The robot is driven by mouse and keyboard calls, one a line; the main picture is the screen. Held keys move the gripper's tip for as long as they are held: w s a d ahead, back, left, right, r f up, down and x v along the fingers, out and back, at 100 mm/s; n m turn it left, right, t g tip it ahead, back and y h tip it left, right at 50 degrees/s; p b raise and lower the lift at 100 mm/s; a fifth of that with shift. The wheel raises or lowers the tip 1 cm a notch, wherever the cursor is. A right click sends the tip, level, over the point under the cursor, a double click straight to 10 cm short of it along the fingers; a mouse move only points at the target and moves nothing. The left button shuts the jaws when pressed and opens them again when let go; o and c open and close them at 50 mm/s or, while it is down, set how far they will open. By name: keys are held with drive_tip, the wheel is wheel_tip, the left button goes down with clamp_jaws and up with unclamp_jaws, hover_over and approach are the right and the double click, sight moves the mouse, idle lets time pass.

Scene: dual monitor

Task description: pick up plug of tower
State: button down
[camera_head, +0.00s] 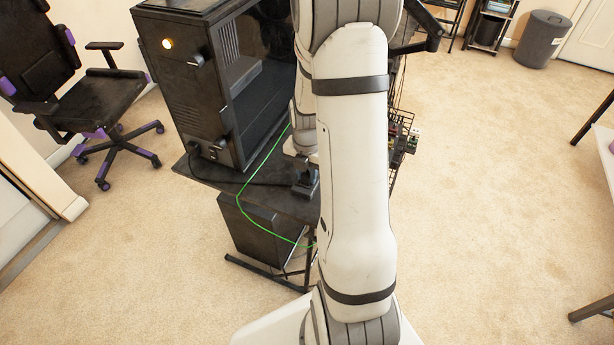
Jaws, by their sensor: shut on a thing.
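The black computer tower (185,95) stands on a small dark table, with its glass side panel to the right. My gripper (305,190) is low over the table, right of the tower and partly hidden behind my arm. It is shut on a small dark thing that looks like the tower's plug. The plug's outline is hard to tell from the dark jaws. A black cable (245,182) runs along the tabletop between the tower's lower edge and my gripper.
A thin green cable (238,205) loops over the table's (285,207) front edge. A dark box (262,238) stands under the table. An office chair (95,100) is at the left. A wire basket (402,135) is right of my arm.

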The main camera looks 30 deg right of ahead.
wheel_tip(320, 180, up, 10)
drive_tip(key=shift+f+p, duration=0.1)
drive_tip(key=shift+p, duration=0.25)
wheel_tip(320, 180, up, 5)
drive_tip(key=p, duration=0.3)
hover_over(307, 173)
idle(0.7)
